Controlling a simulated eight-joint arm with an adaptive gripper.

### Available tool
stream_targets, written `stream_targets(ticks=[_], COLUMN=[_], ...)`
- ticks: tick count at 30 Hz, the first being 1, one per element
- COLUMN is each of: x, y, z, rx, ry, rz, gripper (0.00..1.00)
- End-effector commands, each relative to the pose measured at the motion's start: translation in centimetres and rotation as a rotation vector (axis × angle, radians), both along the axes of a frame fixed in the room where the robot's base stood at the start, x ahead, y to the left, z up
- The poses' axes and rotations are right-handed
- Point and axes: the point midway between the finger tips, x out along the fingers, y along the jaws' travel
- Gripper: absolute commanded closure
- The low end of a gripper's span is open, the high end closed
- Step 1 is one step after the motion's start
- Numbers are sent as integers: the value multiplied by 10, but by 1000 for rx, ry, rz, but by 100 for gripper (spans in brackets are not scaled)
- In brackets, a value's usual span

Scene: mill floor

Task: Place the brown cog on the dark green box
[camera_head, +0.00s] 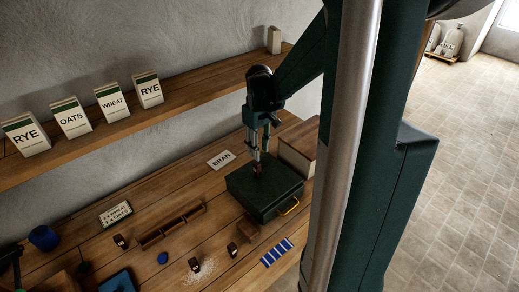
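The dark green box (264,194) stands on the wooden bench right of the middle, its lid shut and a yellow handle on its front side. My gripper (257,168) points down over the lid, with its fingertips at or just above it. A small reddish-brown patch shows at the fingertips. It may be the brown cog, but it is too small to tell, and so is whether the fingers are closed on it. I cannot make out a cog clearly anywhere else on the bench.
A shelf (190,100) with labelled packets runs along the wall.

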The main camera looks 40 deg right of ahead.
Motion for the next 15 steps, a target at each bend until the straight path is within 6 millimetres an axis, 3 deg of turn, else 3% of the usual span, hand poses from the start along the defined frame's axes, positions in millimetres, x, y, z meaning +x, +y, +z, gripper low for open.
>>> stream_targets(ticks=[8, 15], x=[0, -1], y=[1, 17], z=[1, 12], rx=[-1, -12], ry=[-2, -23], rz=[0, 1], gripper=[72, 72])
